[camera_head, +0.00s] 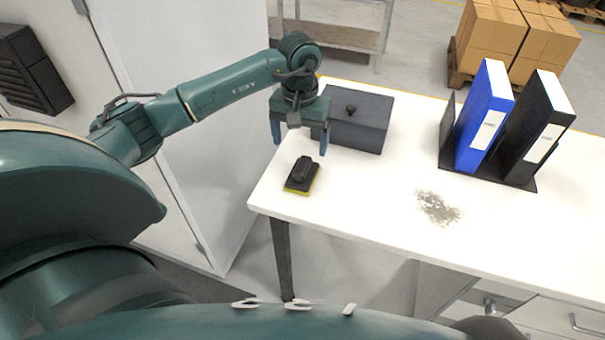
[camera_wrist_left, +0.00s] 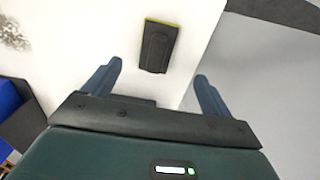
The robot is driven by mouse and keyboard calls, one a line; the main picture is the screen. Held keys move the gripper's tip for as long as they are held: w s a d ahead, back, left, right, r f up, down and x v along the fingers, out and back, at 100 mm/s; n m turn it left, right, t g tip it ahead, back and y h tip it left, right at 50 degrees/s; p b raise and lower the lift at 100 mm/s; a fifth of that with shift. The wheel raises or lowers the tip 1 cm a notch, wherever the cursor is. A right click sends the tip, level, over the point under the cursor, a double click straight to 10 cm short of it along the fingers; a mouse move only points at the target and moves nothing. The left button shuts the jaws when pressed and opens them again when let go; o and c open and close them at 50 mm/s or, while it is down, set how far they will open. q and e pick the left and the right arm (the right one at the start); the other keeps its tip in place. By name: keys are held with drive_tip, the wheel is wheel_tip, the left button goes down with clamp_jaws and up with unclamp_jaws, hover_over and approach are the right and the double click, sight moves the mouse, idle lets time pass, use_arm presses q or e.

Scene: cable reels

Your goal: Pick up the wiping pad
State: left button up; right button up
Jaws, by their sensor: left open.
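The wiping pad (camera_head: 302,175) lies on the white table near its left corner. It has a black body and handle with a yellow underside showing at the edge. It also shows in the left wrist view (camera_wrist_left: 158,47), ahead of the fingers and roughly between their lines. My left gripper (camera_head: 300,146) is open and empty, above the table's left edge and behind the pad, apart from it. In the left wrist view both fingers (camera_wrist_left: 156,82) are spread wide with nothing between them. My right gripper is not in view.
A dark grey box (camera_head: 362,128) with a knob stands close behind the left gripper. A blue binder (camera_head: 484,118) and a black binder (camera_head: 540,130) stand in a holder at the right. Grey debris (camera_head: 437,207) lies mid-table. The white table (camera_head: 370,190) is clear around the pad.

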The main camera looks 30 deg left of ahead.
sight(302, 165)
use_arm(q)
drive_tip(key=f, duration=0.5)
drive_tip(key=f+p, duration=0.1)
drive_tip(key=f, duration=0.4)
drive_tip(key=shift+w+d+f, duration=0.1)
drive_tip(key=shift+w+f, duration=0.1)
drive_tip(key=shift+f, duration=0.05)
drive_tip(key=shift+c, duration=0.5)
drive_tip(key=c, duration=0.9)
drive_tip(key=shift+r, duration=0.2)
drive_tip(key=shift+c, duration=0.6)
wheel_tip(302, 165, up, 10)
drive_tip(key=shift+f+b, duration=0.15)
drive_tip(key=shift+b, duration=0.2)
drive_tip(key=o, duration=0.5)
drive_tip(key=c, duration=0.4)
drive_tip(key=shift+d, duration=0.1)
